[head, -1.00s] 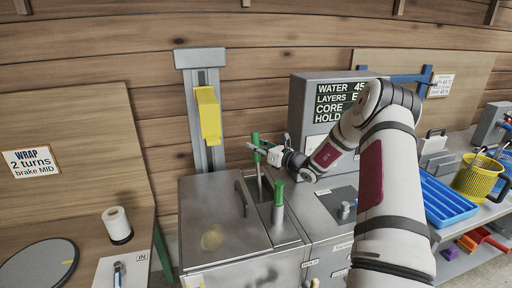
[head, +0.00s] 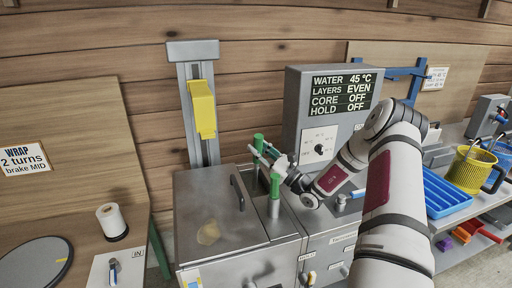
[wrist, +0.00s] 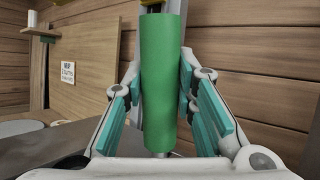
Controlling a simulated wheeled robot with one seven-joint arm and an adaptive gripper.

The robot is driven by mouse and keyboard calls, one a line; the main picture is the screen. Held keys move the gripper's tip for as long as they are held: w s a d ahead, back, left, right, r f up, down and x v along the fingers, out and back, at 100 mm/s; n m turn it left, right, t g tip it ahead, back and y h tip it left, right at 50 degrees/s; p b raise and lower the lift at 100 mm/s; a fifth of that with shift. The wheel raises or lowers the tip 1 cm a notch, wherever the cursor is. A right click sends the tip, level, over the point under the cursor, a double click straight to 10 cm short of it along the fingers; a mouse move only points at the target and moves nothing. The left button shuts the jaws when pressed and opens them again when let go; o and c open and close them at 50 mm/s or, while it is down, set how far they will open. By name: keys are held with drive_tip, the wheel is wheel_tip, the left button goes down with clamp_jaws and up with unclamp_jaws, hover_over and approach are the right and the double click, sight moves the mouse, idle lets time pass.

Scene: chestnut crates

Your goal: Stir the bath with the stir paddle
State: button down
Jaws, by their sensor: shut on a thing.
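My gripper (head: 266,157) is shut on the green handle of the stir paddle (head: 258,142). The handle stands upright between the teal finger pads in the wrist view (wrist: 163,80). The paddle's thin shaft runs down toward the steel bath (head: 196,190); its lower end is hidden. A second green-handled rod (head: 275,186) stands upright at the bath's right side, just in front of my gripper. The bath top has a dark curved handle and a yellowish patch.
A control box (head: 332,118) behind reads water 45 °C, layers even, core off, hold off. A yellow block (head: 203,108) is on a grey column behind the bath. A blue tray (head: 445,193) and yellow basket (head: 470,172) stand at right. A white roll (head: 112,221) stands at left.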

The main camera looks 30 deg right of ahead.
drive_tip(key=shift+s, duration=0.2)
drive_tip(key=c, duration=1.3)
unclamp_jaws()
drive_tip(key=shift+s+d+f, duration=0.1)
drive_tip(key=shift+s+f, duration=0.1)
drive_tip(key=shift+s, duration=0.05)
drive_tip(key=s+d, duration=0.2)
drive_tip(key=s, duration=0.4)
drive_tip(key=s+d+f, duration=0.1)
drive_tip(key=s+d, duration=0.2)
drive_tip(key=s, duration=0.4)
drive_tip(key=shift+s, duration=0.15)
